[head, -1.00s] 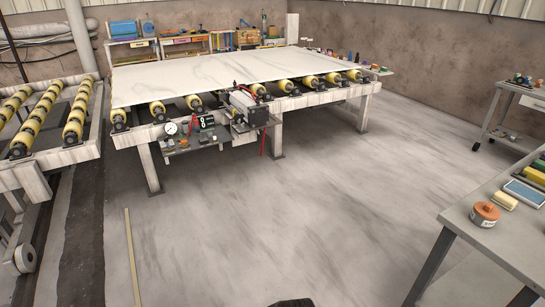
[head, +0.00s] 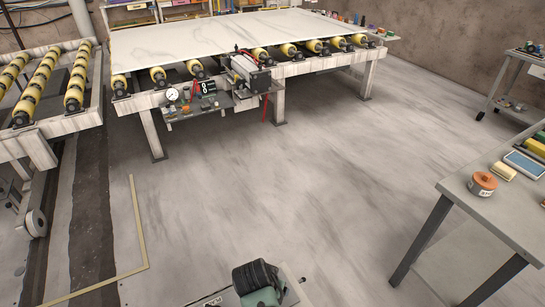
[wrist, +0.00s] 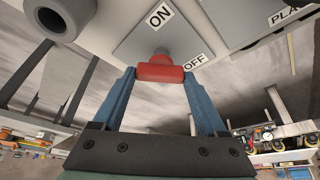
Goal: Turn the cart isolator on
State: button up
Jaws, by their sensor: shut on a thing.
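The isolator's red handle (wrist: 160,70) is in the middle of the wrist view, in front of a grey plate (wrist: 135,42). An ON label (wrist: 158,15) is above the handle, and an OFF label (wrist: 194,62) is close to its right end. My gripper (wrist: 160,77) has its two blue fingers at the two ends of the handle and is shut on it. In the head view, part of a grey box (head: 290,297), seemingly the cart, shows at the bottom edge beside my dark wrist. The handle and fingers are hidden there.
A roller table with a white stone slab (head: 200,38) stands at the back. A roller conveyor (head: 50,130) is at the left. A grey workbench (head: 480,215) with an orange-topped tin (head: 482,184) is at the right. The floor between them is clear.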

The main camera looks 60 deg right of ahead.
jog(key=m+g+b, duration=0.1)
jog(key=m, duration=0.1)
jog(key=m+g+b, duration=0.1)
jog(key=m, duration=0.2)
jog(key=shift+w+f, duration=0.1)
jog(key=shift+w, duration=0.1)
jog(key=shift+m+g+b, duration=0.4)
jog(key=shift+m+b, duration=0.45)
jog(key=shift+m, duration=0.55)
jog(key=shift+y, duration=0.3)
jog(key=o, duration=1.3)
jog(key=b+v, duration=0.1)
jog(key=v, duration=1.2)
jog(key=shift+w, duration=0.2)
